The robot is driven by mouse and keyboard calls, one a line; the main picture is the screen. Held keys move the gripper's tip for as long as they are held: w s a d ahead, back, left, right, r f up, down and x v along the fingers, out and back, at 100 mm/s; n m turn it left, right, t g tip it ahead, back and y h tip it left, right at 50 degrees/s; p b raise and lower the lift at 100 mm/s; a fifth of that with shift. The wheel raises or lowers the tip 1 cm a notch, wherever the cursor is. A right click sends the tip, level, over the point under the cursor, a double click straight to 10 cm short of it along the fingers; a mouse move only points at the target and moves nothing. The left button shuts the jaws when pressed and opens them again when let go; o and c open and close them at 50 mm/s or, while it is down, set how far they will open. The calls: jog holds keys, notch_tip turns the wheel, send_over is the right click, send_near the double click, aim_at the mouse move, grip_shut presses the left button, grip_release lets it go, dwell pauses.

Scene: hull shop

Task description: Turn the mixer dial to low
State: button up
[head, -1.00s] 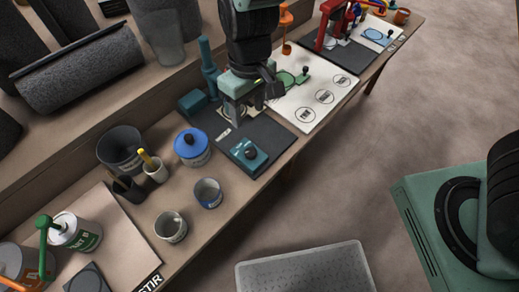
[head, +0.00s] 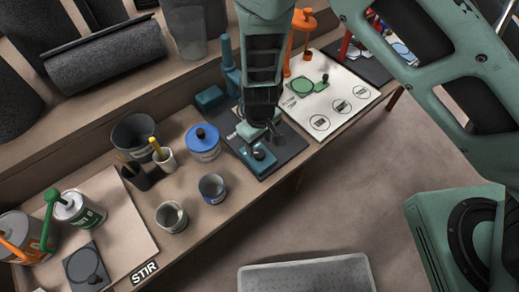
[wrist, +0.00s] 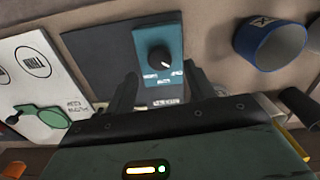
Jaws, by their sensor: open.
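The mixer dial is a round black knob (wrist: 160,60) with a pale pointer mark, on a small teal box (wrist: 158,45) in the wrist view. In the head view the teal box (head: 259,165) lies on a dark mat near the bench's front edge, its knob (head: 259,154) on top. White lettering shows on the box below the knob in the wrist view, too small to read surely. My gripper (head: 264,136) is just above the box. In the wrist view its open fingers (wrist: 163,92) point toward the box, one on each side of its lower end, with nothing between them.
A white board (head: 335,105) with a green piece lies to the right.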

aim_at(260, 153)
jog(key=shift+f, duration=2.15)
jog(key=c, duration=1)
